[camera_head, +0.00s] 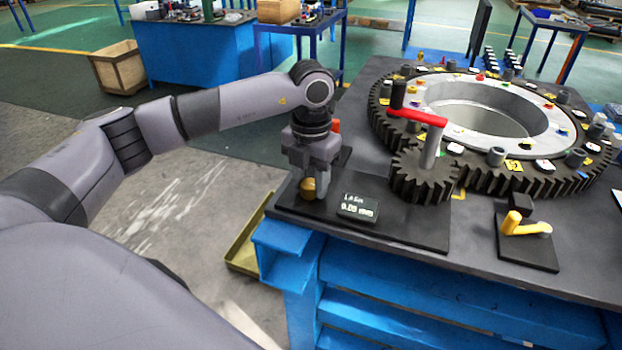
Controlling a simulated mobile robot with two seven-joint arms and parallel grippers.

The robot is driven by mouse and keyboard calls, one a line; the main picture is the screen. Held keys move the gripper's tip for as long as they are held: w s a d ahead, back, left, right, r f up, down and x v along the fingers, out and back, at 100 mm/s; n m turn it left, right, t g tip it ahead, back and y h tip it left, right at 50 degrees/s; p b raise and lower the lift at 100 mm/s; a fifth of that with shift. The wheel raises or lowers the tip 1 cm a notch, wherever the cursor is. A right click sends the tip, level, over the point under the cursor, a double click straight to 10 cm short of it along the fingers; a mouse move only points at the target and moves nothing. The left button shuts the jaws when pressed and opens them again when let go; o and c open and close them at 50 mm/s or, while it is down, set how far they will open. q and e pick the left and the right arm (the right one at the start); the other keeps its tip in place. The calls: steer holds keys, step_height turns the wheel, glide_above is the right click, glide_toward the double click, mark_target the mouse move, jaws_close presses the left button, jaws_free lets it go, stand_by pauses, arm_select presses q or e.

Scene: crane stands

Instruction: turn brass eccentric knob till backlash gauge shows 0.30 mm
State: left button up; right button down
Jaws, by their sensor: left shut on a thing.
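The brass eccentric knob (307,188) sits near the left end of a black base plate (402,231) on the table. My left gripper (311,178) points down from above and is shut on the knob, hiding its upper part. The backlash gauge (358,207) is a small dark display just right of the knob. Its lower line seems to read 0.09 mm, though the small digits are hard to read. A dark pinion gear (424,182) stands at the plate's right, beside the large ring gear (540,181). My right gripper is not in view.
A red-handled crank (418,117) rises above the pinion. A yellow handle (524,226) on a small black plate stands at the right front. A yellow tray (243,252) lies low at the table's left. A blue workbench (195,60) and wooden crate (119,68) stand behind.

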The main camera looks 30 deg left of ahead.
arm_select(q)
steer(key=shift+m, duration=0.3)
steer(key=m+b, duration=0.1)
steer(key=m, duration=0.2)
steer(key=shift+m, duration=0.4)
steer(key=m+b, duration=0.1)
steer(key=m, duration=0.4)
steer(key=shift+d, duration=0.15)
steer(key=m+b, duration=0.1)
steer(key=m, duration=0.4)
steer(key=shift+s, duration=0.15)
steer(key=m, duration=0.3)
steer(key=shift+b, duration=0.4)
steer(key=shift+m, duration=1.1)
steer(key=shift+s, duration=0.1)
steer(key=o, duration=1.1)
steer(key=shift+c, duration=0.2)
